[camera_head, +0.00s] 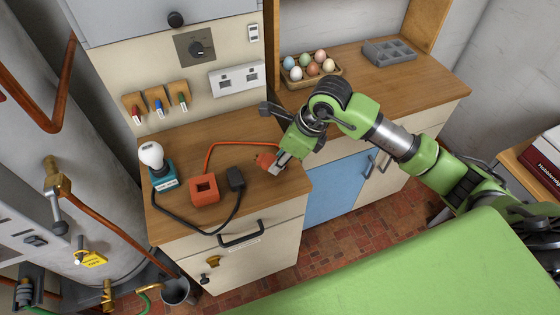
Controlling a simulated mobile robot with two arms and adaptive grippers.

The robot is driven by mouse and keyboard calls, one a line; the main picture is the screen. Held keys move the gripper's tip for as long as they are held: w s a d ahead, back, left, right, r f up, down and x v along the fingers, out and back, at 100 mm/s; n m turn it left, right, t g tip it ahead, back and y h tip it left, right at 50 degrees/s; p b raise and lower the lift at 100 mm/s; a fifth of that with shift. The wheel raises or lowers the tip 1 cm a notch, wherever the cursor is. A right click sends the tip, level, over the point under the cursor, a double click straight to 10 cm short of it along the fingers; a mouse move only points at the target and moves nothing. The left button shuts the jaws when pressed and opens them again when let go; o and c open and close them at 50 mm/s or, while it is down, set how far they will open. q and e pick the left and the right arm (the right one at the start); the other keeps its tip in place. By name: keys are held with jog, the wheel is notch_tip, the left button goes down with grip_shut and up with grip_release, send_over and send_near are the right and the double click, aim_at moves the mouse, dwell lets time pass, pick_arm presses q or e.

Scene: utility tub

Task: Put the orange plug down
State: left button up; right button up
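My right gripper (274,166) reaches in from the right over the front right part of the left wooden counter. It appears shut on the orange plug (264,160), which shows at its fingertips; the fingers partly hide the plug. The plug is low over the counter, and I cannot tell whether it touches the wood. An orange cord (232,144) runs from near the plug back to the orange socket block (204,190) on the counter. My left gripper is not in view.
A black adapter (236,179) with a black cable lies left of my gripper. A white bulb on a teal base (164,178) stands at the counter's left. Behind on the right counter are an egg tray (311,68) and a grey tray (389,52). Bare wood (262,204) lies near the front edge.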

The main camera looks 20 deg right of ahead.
jog(key=shift+s+f+p, duration=0.1)
jog(key=shift+f+p, duration=0.2)
jog(key=shift+f, duration=0.55)
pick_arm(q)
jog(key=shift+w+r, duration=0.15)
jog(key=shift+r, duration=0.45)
pick_arm(e)
jog(key=shift+f, duration=0.1)
jog(key=shift+f, duration=0.15)
jog(key=o, duration=1.1)
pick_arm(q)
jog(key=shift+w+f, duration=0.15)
